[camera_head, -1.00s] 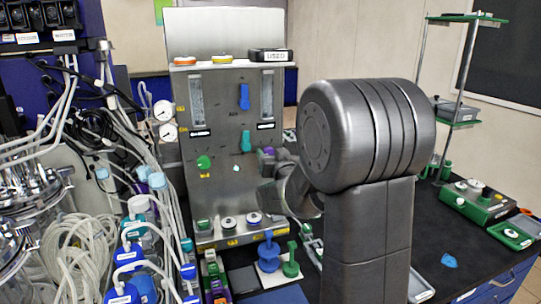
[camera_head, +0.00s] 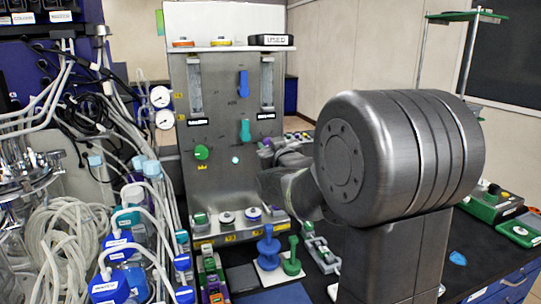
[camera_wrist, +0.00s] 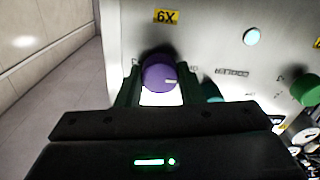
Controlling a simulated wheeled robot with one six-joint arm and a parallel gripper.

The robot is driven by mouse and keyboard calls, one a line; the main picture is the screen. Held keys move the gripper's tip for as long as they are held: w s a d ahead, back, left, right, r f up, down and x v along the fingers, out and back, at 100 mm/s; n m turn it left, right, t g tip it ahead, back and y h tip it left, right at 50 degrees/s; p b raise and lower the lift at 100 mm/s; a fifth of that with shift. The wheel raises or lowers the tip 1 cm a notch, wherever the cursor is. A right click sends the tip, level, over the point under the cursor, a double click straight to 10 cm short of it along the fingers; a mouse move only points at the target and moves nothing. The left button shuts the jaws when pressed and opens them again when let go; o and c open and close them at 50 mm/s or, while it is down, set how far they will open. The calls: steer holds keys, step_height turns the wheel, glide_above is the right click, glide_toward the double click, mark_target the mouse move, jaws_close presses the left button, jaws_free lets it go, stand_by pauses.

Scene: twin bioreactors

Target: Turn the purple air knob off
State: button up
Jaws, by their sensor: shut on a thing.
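In the head view, a small part of the purple knob (camera_head: 265,144) shows at the panel's right side. My wrist and arm hide most of it and my fingers there.
A green knob (camera_head: 201,152) and a teal valve handle (camera_head: 245,130) are on the same panel (camera_head: 218,110). Clear tubing (camera_head: 65,235) and blue-capped bottles (camera_head: 110,288) crowd the left. Blue and green stands (camera_head: 291,262) are on the bench below the panel.

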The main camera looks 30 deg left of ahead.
stand_by(0.3)
steer(key=o, duration=1)
steer(key=shift+d, duration=0.1)
steer(key=b+v, duration=0.2)
steer(key=v, duration=1.1)
steer(key=shift+s+d, duration=0.2)
steer(key=shift+d, duration=0.05)
steer(key=p+x, duration=0.2)
steer(key=x, duration=1.1)
steer(key=shift+w+a, duration=0.2)
steer(key=shift+a, duration=0.15)
steer(key=shift+d, duration=0.1)
